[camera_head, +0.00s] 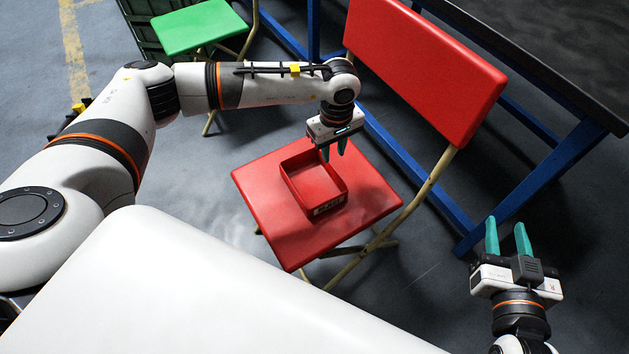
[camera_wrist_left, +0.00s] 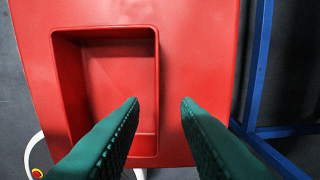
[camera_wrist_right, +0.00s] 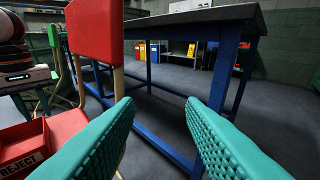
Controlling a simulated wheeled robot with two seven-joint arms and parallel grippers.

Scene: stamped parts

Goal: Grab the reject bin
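The reject bin (camera_head: 328,206) is an open red box with a dark label on its front, resting on the seat of a red folding chair (camera_head: 266,205). My left gripper (camera_head: 334,152) points down above the bin's far right wall. In the left wrist view its fingers (camera_wrist_left: 160,105) are spread, with the bin's right wall (camera_wrist_left: 157,70) between them and nothing visibly gripped. The bin's label reads REJECT in the right wrist view (camera_wrist_right: 22,152). My right gripper (camera_head: 508,237) is open and empty, off to the right of the chair.
The chair's red backrest (camera_head: 425,65) rises behind the bin. A dark-topped table (camera_head: 540,50) with blue legs stands at the right. A green chair (camera_head: 198,27) stands at the back left. Grey floor is clear between the chair and my right gripper.

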